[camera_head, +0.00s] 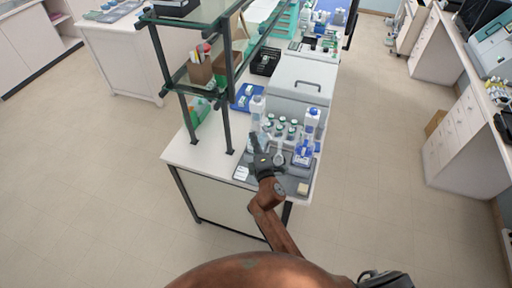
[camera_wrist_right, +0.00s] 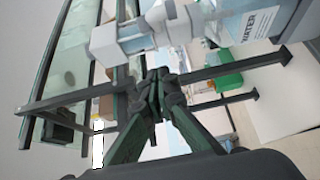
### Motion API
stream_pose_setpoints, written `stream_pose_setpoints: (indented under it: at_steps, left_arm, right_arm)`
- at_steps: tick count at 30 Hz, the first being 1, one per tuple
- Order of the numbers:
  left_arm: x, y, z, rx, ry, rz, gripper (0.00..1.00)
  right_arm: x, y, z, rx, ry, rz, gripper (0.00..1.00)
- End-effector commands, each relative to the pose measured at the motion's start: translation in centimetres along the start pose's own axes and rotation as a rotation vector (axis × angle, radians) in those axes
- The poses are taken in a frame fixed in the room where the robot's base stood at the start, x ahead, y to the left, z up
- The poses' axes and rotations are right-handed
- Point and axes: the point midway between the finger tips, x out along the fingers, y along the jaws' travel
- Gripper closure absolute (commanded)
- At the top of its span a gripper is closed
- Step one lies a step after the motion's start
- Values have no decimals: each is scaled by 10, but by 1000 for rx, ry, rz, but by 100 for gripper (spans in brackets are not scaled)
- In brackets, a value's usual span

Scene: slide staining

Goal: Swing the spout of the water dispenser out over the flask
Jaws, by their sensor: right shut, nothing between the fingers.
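The water dispenser (camera_head: 257,108) is a clear, pale bottle near the left edge of the bench. In the right wrist view its label reads WATER (camera_wrist_right: 268,24), and its pale grey spout (camera_wrist_right: 118,38) reaches left across the upper part of the picture. My right gripper (camera_head: 258,138) is shut and empty, in front of the dispenser. In the right wrist view its fingertips (camera_wrist_right: 155,82) meet just below the spout, with no clear contact visible. What looks like the flask (camera_head: 280,157) is small and pale, right of the gripper. My left gripper is not in view.
Several capped bottles (camera_head: 282,128) stand behind the flask. A blue-labelled bottle (camera_head: 312,122) stands at the right. A large grey box (camera_head: 300,85) fills the bench behind. A dark-framed glass shelf (camera_head: 205,85) stands close on the left.

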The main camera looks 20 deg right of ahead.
Motion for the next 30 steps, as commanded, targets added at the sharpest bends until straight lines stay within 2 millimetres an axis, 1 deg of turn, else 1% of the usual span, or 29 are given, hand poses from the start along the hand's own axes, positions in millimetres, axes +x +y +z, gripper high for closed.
stream_pose_setpoints:
  at_steps: [1, 3, 9, 22, 30]
  left_arm:
    - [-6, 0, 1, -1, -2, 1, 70]
    - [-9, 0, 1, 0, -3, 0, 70]
    - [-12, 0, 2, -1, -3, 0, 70]
    - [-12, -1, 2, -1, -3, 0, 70]
    - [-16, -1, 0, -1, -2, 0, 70]
  right_arm:
    - [0, 1, 14, -5, -7, -4, 100]
    - [2, 1, 22, -4, -5, -3, 100]
    - [5, -1, 35, -2, -4, -3, 100]
    - [6, -1, 37, -2, -4, -3, 100]
    - [7, -1, 36, -2, 3, -3, 100]
